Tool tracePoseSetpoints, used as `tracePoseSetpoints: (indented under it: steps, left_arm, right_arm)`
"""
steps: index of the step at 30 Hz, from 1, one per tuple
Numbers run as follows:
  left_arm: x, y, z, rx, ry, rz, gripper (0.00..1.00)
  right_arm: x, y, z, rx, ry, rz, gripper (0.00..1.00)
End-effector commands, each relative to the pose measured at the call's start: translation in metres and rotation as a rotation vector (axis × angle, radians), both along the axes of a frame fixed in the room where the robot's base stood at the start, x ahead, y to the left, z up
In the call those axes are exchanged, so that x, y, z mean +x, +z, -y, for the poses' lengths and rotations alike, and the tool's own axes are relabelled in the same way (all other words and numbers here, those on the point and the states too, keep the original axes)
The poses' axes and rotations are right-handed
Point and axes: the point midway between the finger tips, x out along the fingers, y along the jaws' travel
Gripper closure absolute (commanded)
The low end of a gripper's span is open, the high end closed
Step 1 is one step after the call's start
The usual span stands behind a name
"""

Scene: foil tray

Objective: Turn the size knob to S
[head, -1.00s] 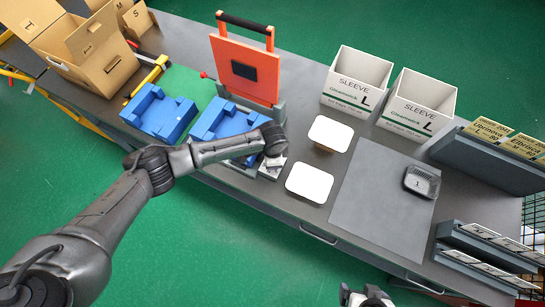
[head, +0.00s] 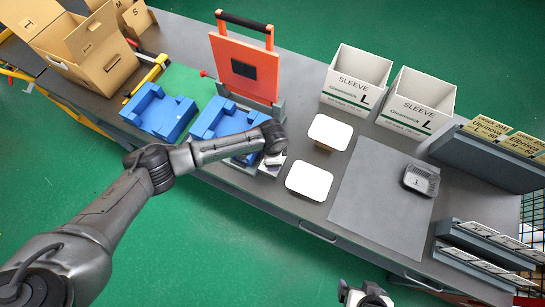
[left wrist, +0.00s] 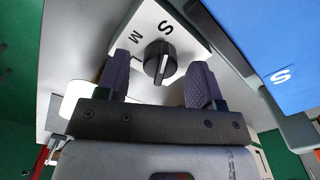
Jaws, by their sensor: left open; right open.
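The size knob (left wrist: 158,60) is a round black dial with a raised grip on a white plate (left wrist: 178,30) in the left wrist view. The knob lies between the fingers of my left gripper (left wrist: 164,66), which are open with gaps on both sides. A pale line marks the knob, but I cannot tell surely which letter it points to. In the head view my left wrist hides the knob. My right gripper (head: 366,294) is open and empty at the bottom edge, off the bench.
An orange press lid (head: 245,68) stands raised behind a blue fixture (head: 215,117); another blue fixture (head: 160,110) is left of it. White cards (head: 310,181) lie to the right. A dark tray (head: 420,181) sits on a grey mat (head: 375,215). SLEEVE boxes (head: 352,98) stand behind.

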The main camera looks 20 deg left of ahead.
Motion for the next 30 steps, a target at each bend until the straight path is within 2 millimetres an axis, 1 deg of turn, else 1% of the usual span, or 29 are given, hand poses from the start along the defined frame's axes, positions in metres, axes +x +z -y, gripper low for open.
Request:
tracePoseSetpoints:
  steps: [6,10,14,18,24,30]
  left_arm:
    - [0.0,0.001,-0.001,0.001,0.001,0.0,0.39]
    - [0.001,0.012,-0.001,0.0,0.001,0.001,0.39]
    - [0.001,0.035,0.0,0.0,-0.001,0.004,0.39]
    - [0.001,0.064,-0.001,-0.001,0.0,0.003,0.39]
    - [0.001,0.1,0.0,-0.001,0.0,0.003,0.39]
    - [0.0,0.125,0.0,0.0,0.0,0.002,0.39]
  right_arm:
    - [0.0,0.0,0.001,-0.003,0.002,0.0,0.08]
    - [0.0,0.001,0.002,-0.008,0.006,0.0,0.08]
    - [0.0,0.003,0.003,-0.012,0.008,0.001,0.08]
    - [0.0,0.004,0.003,-0.011,0.008,0.001,0.08]
    - [0.0,0.005,0.003,-0.009,0.006,0.0,0.08]
    - [0.0,0.006,0.001,-0.004,0.003,0.001,0.08]
